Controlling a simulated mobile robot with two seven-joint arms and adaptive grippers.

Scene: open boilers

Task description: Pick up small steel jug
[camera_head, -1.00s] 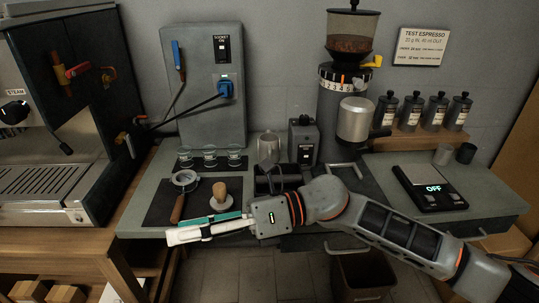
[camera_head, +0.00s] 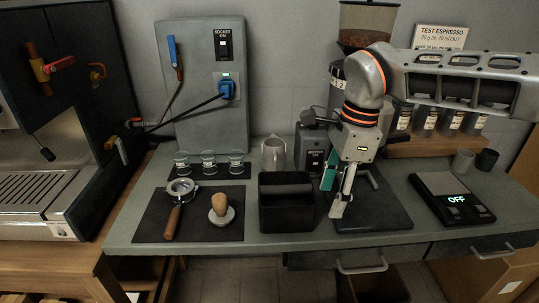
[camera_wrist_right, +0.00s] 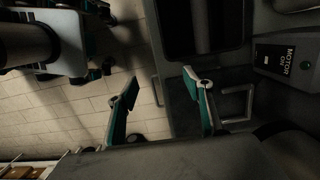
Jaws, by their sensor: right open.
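The small steel jug (camera_head: 273,154) stands upright at the back of the counter, between the glass cups and the grey motor switch box. My right gripper (camera_head: 335,193) points down above the dark mat below the grinder, to the right of the jug and nearer the front. It is open and empty, and apart from the jug. In the right wrist view its two teal-padded fingers (camera_wrist_right: 160,88) are spread, with floor and counter edge between them. I cannot make out the jug in that view. My left gripper does not show in the head view.
A black knock box (camera_head: 287,221) stands in front of the jug. The motor switch box (camera_head: 312,150) is just right of it, and several glass cups (camera_head: 208,161) are to its left. A portafilter (camera_head: 177,203) and tamper (camera_head: 221,208) lie on the left mat.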

